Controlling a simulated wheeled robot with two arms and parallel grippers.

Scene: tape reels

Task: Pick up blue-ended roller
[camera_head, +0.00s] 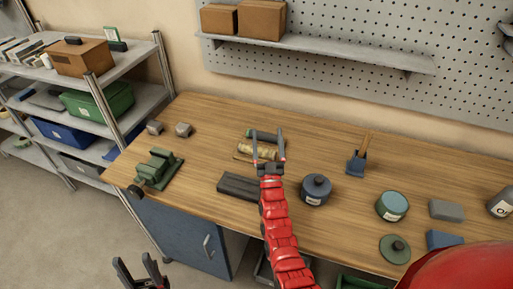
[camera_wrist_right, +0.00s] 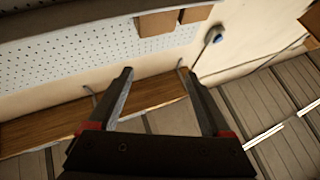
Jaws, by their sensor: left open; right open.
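A slim dark-green cylinder (camera_head: 262,135) lies on the workbench, and a brass-coloured roller (camera_head: 250,152) lies just in front of it. Which of these is the blue-ended roller I cannot tell surely. My right gripper (camera_head: 268,146) is open, its fingers on either side of the cylinder and roller area in the picture; its height there is unclear. The right wrist view shows open, empty fingers (camera_wrist_right: 160,98). My left gripper (camera_head: 138,268) is open at the lower left, off the bench.
A dark block (camera_head: 240,187), a blue-grey round container (camera_head: 316,190), a green tin (camera_head: 392,206) and a green vise (camera_head: 158,168) stand on the workbench (camera_head: 215,135). A shelf rack (camera_head: 145,60) is at the left. A pegboard (camera_head: 360,90) backs the bench.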

